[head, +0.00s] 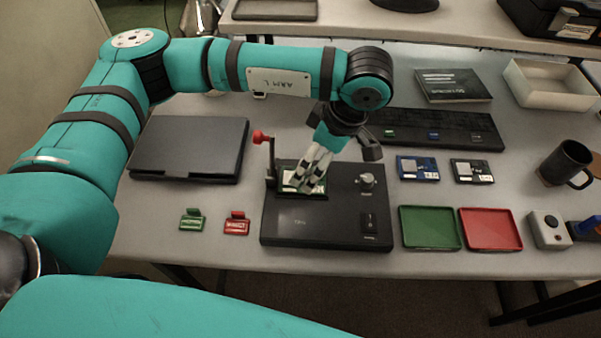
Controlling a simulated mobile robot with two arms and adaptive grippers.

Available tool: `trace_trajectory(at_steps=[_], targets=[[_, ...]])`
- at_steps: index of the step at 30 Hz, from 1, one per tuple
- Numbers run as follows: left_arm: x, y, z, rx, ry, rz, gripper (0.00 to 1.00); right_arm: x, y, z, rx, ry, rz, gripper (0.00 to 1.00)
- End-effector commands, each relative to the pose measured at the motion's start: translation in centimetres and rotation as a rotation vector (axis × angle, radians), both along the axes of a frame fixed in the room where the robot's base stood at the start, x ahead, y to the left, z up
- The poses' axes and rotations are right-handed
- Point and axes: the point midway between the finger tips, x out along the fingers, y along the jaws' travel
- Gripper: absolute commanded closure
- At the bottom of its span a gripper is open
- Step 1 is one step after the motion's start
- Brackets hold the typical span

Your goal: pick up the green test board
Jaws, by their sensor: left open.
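A green board (287,186) lies in the test fixture (285,217), a black box with a lever, a metal knob and a switch. It is partly hidden by my left gripper (304,183). That gripper comes down from the upper right, and its pale grey fingers are over the board. It is open. I cannot tell whether the fingertips touch the board. My right gripper is not in view.
The red-knobbed lever (270,160) stands upright close left of the fingers. A closed laptop (190,147) lies left; green (429,228) and red (490,229) trays lie right. Two other boards (417,168), a keyboard (440,127) and a mug (565,163) are further right.

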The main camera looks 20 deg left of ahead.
Motion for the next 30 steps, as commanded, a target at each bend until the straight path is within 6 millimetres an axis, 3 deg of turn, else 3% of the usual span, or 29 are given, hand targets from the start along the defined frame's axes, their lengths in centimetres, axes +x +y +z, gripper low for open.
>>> trace_trajectory(at_steps=[4, 11, 15, 19, 28, 30], targets=[[0.1, 0.5, -1.8, -0.001, 0.001, -0.001, 0.0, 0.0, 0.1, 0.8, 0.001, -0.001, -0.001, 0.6], [0.2, 1.1, -3.2, -0.001, 0.003, 0.001, 0.0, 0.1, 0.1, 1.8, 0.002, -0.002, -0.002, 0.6], [0.5, 1.8, -5.1, 0.001, 0.005, 0.001, 0.0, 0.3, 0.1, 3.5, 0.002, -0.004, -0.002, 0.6], [0.6, 2.2, -6.8, -0.001, 0.003, 0.001, 0.0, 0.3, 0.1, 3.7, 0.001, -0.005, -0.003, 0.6], [0.7, 2.3, -7.5, -0.002, 0.001, -0.001, 0.0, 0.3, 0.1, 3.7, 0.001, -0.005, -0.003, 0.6], [0.7, 2.3, -7.5, -0.002, 0.001, -0.001, 0.09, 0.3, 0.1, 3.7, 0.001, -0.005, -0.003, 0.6]])
